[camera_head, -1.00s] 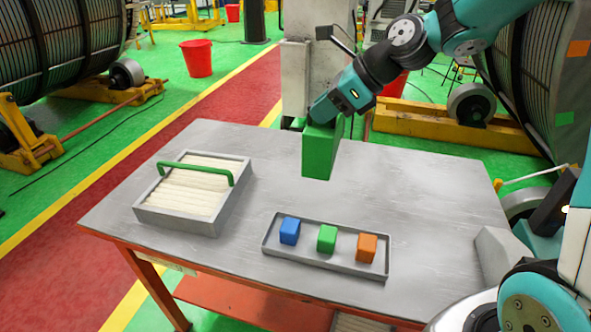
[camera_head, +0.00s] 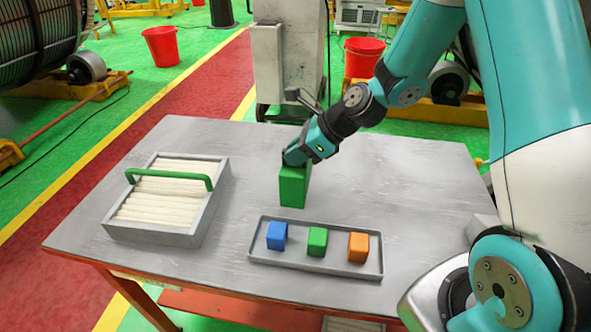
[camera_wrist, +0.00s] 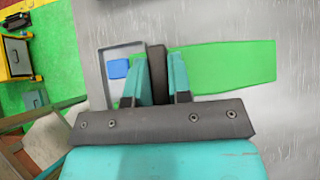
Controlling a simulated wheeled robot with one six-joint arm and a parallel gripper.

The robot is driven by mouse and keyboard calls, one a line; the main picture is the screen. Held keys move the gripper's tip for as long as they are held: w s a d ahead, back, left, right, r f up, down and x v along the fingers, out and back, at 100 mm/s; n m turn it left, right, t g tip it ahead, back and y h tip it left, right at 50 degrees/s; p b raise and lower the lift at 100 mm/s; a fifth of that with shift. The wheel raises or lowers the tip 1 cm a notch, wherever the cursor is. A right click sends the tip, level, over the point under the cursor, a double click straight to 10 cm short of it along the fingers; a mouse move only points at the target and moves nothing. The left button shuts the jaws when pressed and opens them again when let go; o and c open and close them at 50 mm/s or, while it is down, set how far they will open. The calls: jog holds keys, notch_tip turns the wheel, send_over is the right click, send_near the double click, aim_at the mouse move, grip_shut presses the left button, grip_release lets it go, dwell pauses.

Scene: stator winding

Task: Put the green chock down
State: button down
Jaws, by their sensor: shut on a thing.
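The green chock (camera_head: 293,187) is a tall green block over the table, just behind the small tray. My gripper (camera_head: 296,161) is shut on its upper part. In the wrist view the chock (camera_wrist: 225,66) reaches out to the right from between the fingers (camera_wrist: 160,78). Its lower end is close to the table top; whether it touches, I cannot tell. No shadow settles this.
The grey table (camera_head: 390,185) holds a shallow tray (camera_head: 340,266) with a blue cube (camera_head: 277,236), a green cube (camera_head: 317,242) and an orange cube (camera_head: 358,247). A grey box with a green handle (camera_head: 165,179) stands left. The table is clear right of the chock.

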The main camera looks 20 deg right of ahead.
aim_at(304, 166)
jog(key=shift+f, duration=2.75)
jog(key=c, duration=1)
grip_release()
jog(key=shift+f, duration=0.1)
jog(key=shift+c, duration=0.2)
